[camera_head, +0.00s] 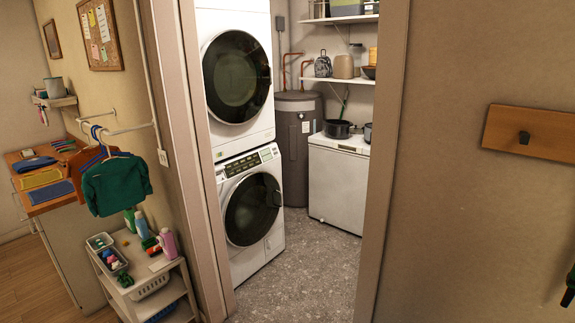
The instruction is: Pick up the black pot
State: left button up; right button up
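A black pot (338,129) sits on the white chest-like appliance (336,184) inside the laundry closet, in the head view. Neither of my grippers shows in the head view.
A doorway with a right jamb (383,160) opens onto a grey speckled floor (300,268). A stacked washer (253,207) and dryer (236,78) stand left inside. A cart (183,287) with bottles stands outside left, below hanging clothes (117,184).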

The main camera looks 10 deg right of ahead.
aim_at(333, 128)
jog(key=i+j, duration=0.4)
jog(key=i+j+z, duration=0.15)
jog(key=i+j, duration=0.2)
jog(key=j, duration=0.15)
jog(key=i+j, duration=0.4)
jog(key=i+l+z, duration=0.15)
jog(key=i+z, duration=0.15)
jog(key=i, duration=0.15)
jog(key=i+z, duration=0.25)
jog(key=i, duration=0.25)
jog(key=i+z, duration=0.3)
jog(key=i, duration=0.2)
jog(key=i+j+z, duration=0.25)
jog(key=i, duration=0.2)
jog(key=i+j+z, duration=0.3)
jog(key=i, duration=0.15)
jog(key=i+j+z, duration=0.2)
jog(key=i, duration=0.2)
jog(key=i+z, duration=0.2)
jog(key=i, duration=0.2)
jog(key=i+j+z, duration=0.2)
jog(key=i+j, duration=0.05)
jog(key=i, duration=0.1)
